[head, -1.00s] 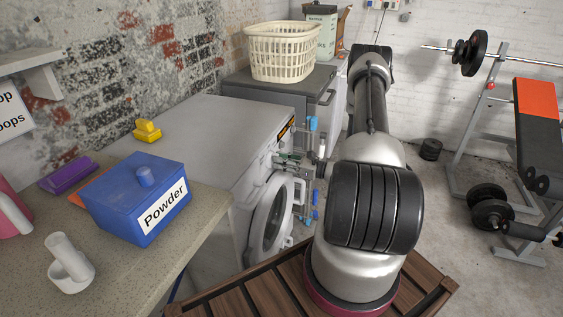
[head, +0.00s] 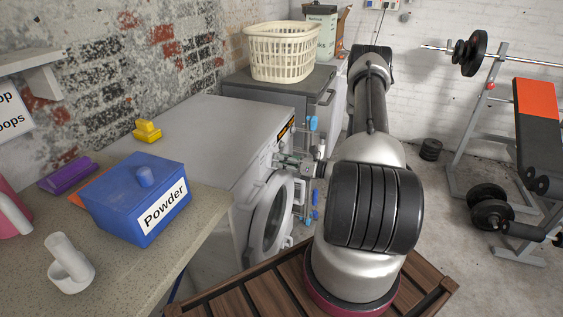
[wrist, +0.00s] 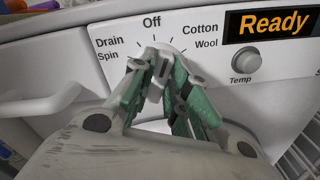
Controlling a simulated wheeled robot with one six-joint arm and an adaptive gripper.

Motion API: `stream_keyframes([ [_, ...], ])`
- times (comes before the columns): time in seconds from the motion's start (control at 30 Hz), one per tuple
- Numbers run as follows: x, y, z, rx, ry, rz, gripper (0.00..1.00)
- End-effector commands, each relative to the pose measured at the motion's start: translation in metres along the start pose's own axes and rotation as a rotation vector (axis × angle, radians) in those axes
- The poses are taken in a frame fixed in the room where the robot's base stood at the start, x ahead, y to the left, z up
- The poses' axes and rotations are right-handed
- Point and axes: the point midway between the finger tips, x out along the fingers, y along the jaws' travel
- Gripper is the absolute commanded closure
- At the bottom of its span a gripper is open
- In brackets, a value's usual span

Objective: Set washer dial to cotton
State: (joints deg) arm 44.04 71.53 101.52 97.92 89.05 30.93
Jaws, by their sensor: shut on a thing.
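The washer (head: 215,135) stands beyond the counter, its front facing right in the head view. In the wrist view its white dial (wrist: 166,47) sits below the "Off" label, with "Drain" and "Spin" to the left and "Cotton" and "Wool" to the right. My gripper (wrist: 162,68) has its green-padded fingers shut on the dial, one on each side. The fingers hide much of the dial, so I cannot tell exactly which mark it points to. In the head view my gripper (head: 287,160) is at the washer's front panel, and the dial is hidden.
The display (wrist: 268,25) reads "Ready", with a Temp knob (wrist: 246,60) below it. The washer's round door (head: 272,220) is below my gripper. A blue Powder box (head: 140,195) stands on the counter (head: 120,280). A basket (head: 283,52) sits behind; weights equipment stands right.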

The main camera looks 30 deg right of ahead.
Motion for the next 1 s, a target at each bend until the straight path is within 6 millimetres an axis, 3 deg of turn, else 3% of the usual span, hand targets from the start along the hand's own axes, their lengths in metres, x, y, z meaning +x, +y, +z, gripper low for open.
stream_keyframes([
  [0.3, -0.0004, -0.0011, 0.0, 0.095, 0.0, -0.001, 1.0],
  [0.73, -0.0005, -0.0012, 0.0, 0.104, 0.0, -0.002, 1.0],
  [0.77, -0.0005, -0.0012, 0.0, 0.104, 0.0, -0.002, 0.78],
  [0.83, -0.0004, -0.0012, 0.0, 0.104, 0.0, -0.002, 0.65],
  [1.0, -0.0003, -0.001, 0.0, 0.104, 0.0, -0.001, 0.62],
])
